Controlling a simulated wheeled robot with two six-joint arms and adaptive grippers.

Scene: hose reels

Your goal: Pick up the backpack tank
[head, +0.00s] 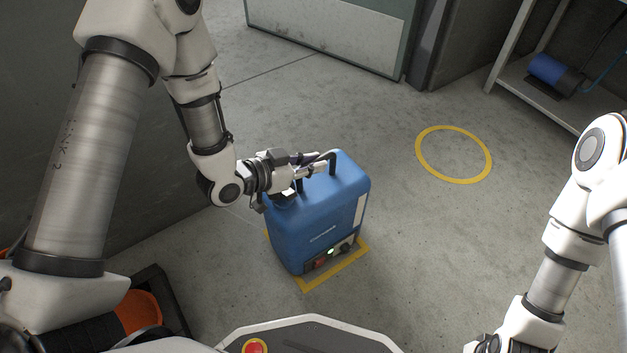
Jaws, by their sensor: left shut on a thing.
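The blue backpack tank (318,215) stands upright in the middle of the head view, over a yellow square marking (335,277) on the floor. I cannot tell whether its base touches the floor. It has a black handle (332,163) on top and a small control panel low on its front. My left gripper (318,166) reaches in from the left and is shut on the tank's top handle. My right arm is at the lower right, and its gripper (488,346) is cut off by the bottom edge, so its fingers are hidden.
A yellow circle (453,154) is marked on the bare floor to the right. A shelf (540,98) with a blue cylindrical thing (556,73) stands at the upper right. A grey door-like panel (335,30) is at the back. Floor right of the tank is clear.

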